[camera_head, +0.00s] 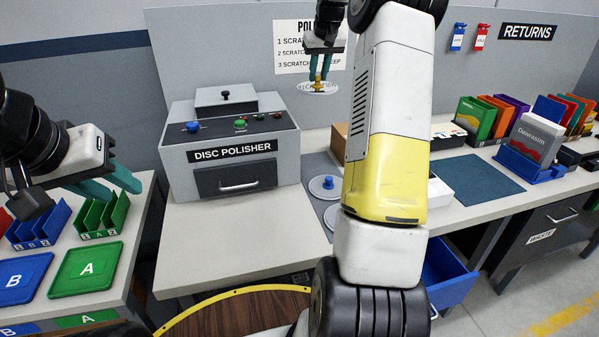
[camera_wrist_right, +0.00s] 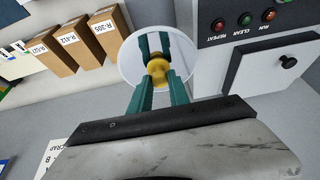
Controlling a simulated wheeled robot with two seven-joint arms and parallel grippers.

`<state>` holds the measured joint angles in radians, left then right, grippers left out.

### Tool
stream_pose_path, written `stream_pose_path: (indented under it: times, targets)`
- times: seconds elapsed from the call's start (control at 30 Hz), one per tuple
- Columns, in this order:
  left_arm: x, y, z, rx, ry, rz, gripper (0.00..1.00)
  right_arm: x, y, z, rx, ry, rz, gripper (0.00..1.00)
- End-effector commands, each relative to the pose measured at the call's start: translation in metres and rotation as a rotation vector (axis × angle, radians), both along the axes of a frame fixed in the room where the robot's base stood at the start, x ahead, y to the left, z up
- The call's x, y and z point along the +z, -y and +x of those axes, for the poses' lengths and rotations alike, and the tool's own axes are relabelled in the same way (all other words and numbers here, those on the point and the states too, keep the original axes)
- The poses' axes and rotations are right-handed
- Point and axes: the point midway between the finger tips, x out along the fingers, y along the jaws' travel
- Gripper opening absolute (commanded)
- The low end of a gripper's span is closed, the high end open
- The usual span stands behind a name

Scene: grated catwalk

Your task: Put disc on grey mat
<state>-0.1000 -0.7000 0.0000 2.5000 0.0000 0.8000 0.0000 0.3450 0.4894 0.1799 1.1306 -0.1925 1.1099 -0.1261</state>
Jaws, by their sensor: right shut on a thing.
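My right gripper (camera_head: 320,72) is shut on the yellow knob of a pale, shiny disc (camera_head: 316,88). It holds the disc in the air, right of and behind the polisher. The disc (camera_wrist_right: 135,62) and its yellow knob (camera_wrist_right: 157,68) also show in the right wrist view, between the green fingers (camera_wrist_right: 160,82). The grey mat (camera_head: 316,163) lies on the bench right of the polisher. A disc with a blue knob (camera_head: 328,184) lies on it. Another pale round shape in front is partly hidden by my right arm. My left gripper (camera_head: 118,186) is open and empty over the left table.
The disc polisher (camera_head: 235,150) stands on the bench, its drawer front closed. Green and blue trays (camera_head: 87,270) and small racks (camera_head: 100,214) fill the left table. A dark teal mat (camera_head: 478,180) and coloured cases (camera_head: 480,118) lie right. The bench before the polisher is clear.

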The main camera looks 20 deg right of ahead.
Motion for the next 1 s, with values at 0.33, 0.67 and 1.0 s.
stream_pose_path:
  times: [0.33, 0.67, 1.0]
  targets:
    - [0.0, 0.0, 0.0, 0.0, 0.0, 0.0, 0.36, -0.074, 0.001, 0.0, 0.004, -0.006, 0.001, 0.0]
    - [0.0, 0.0, 0.0, 0.0, 0.0, 0.0, 0.36, -0.164, 0.0, 0.0, 0.004, -0.005, 0.002, 0.0]
    - [0.0, 0.0, 0.0, 0.0, 0.0, 0.0, 0.36, -0.232, 0.0, 0.0, 0.004, -0.002, 0.001, 0.0]
